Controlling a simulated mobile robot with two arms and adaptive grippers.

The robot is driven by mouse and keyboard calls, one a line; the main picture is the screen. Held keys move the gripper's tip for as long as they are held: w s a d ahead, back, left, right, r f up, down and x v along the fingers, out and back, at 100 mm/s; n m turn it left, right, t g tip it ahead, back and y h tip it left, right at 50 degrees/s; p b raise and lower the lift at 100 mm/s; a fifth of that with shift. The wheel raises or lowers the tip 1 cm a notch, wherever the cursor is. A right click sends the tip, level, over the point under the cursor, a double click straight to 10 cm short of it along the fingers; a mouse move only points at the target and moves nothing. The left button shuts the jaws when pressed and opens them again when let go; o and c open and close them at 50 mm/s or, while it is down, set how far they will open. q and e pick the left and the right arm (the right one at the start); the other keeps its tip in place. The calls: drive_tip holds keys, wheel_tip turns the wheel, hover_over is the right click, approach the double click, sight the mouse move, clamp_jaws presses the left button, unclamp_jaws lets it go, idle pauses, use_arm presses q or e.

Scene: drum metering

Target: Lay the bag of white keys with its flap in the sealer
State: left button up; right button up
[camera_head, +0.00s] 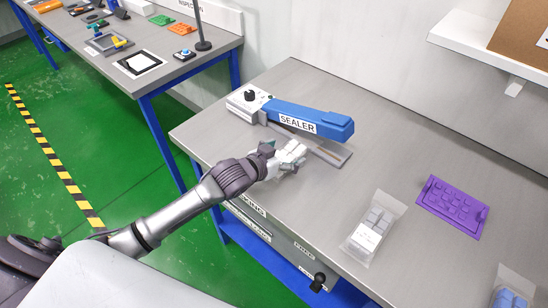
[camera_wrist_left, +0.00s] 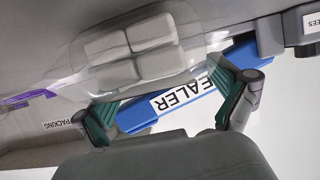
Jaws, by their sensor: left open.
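The clear bag of white keys (camera_head: 292,152) is on the grey bench just in front of the sealer. Its blocky white keys fill the upper middle of the left wrist view (camera_wrist_left: 135,55). The sealer (camera_head: 310,118) has a white control box and a raised blue arm above a grey base; its blue arm also shows behind the bag in the left wrist view (camera_wrist_left: 250,60). My left gripper (camera_head: 285,163) is at the bag's near side, its teal fingers spread apart (camera_wrist_left: 170,100). My arm partly hides the bag, and I cannot tell where its flap lies.
A bag with grey keys and a label (camera_head: 368,232) lies to the right, near a purple key tray (camera_head: 452,207). A bag with blue keys (camera_head: 508,298) is at the lower right corner. A wall shelf (camera_head: 480,45) overhangs the back right. A second bench (camera_head: 190,68) stands at the left.

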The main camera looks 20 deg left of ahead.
use_arm(q)
drive_tip(key=v, duration=1)
drive_tip(key=shift+b, duration=0.35)
drive_tip(key=shift+s+a+r, duration=0.25)
drive_tip(key=shift+s+r, duration=0.05)
drive_tip(key=shift+s, duration=0.3)
